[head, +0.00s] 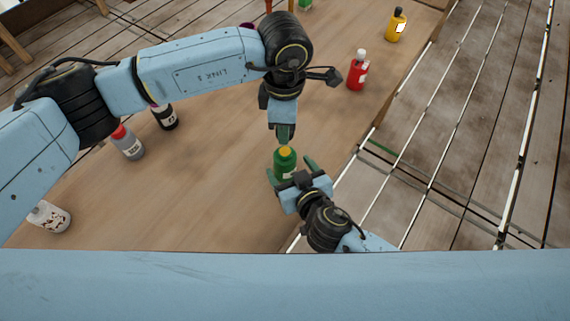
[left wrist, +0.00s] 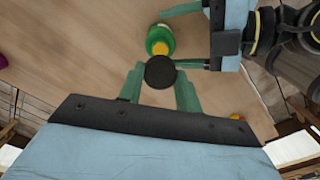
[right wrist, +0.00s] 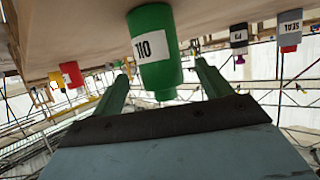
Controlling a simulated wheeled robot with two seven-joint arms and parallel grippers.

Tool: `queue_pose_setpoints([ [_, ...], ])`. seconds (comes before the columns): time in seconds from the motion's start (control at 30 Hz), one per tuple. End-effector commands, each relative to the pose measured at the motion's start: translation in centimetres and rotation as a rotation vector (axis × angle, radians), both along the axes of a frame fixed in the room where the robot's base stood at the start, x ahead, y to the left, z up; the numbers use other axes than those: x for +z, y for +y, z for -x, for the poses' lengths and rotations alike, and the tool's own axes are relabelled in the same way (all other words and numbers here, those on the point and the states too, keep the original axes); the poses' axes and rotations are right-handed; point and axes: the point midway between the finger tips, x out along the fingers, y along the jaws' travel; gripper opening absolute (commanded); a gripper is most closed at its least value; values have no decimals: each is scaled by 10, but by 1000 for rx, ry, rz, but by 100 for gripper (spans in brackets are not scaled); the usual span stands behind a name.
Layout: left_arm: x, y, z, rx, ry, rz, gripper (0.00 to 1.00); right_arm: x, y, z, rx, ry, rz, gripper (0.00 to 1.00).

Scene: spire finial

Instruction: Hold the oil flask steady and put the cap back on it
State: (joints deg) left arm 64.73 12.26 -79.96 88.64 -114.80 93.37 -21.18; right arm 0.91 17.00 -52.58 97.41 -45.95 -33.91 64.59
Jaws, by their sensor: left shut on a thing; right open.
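The green oil flask (head: 285,164) stands upright on the table near its right edge, with its yellow neck uncovered. It also shows in the left wrist view (left wrist: 158,38), and in the right wrist view (right wrist: 152,45) with its OIL label upside down. My left gripper (head: 285,138) is just above the flask in the head view, shut on a dark round cap (left wrist: 160,72). In the left wrist view the cap appears beside the yellow neck; the exact gap is unclear. My right gripper (head: 291,167) is open, its fingers (right wrist: 164,88) on either side of the flask, apart from it.
A red bottle (head: 357,72) and a yellow bottle (head: 396,25) stand farther back along the right. A dark bottle (head: 165,117), a grey red-capped bottle (head: 127,143) and a whitish bottle (head: 48,217) are at left. The table (head: 210,180) is bare around the flask.

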Motion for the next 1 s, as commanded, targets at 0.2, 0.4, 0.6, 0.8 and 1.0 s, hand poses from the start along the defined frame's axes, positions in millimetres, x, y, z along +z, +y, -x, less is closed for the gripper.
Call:
queue_pose_setpoints([
  [0.2, 0, 0, 0, 0, 0, 0, 13, -11, 11, -26, 1, -2, 1, 77],
  [0.4, 0, 0, 0, 0, 0, 0, 13, -15, 15, -35, 1, -1, -1, 77],
  [0.6, 0, 0, 0, 0, 0, 0, 13, -15, 15, -36, 1, -1, -1, 77],
  [0.8, 0, 0, 0, 0, 0, 0, 13, -16, 15, -35, 1, 0, 0, 66],
  [1.0, 0, 0, 0, 0, 0, 0, 13, -16, 15, -35, 0, 0, 0, 40],
])
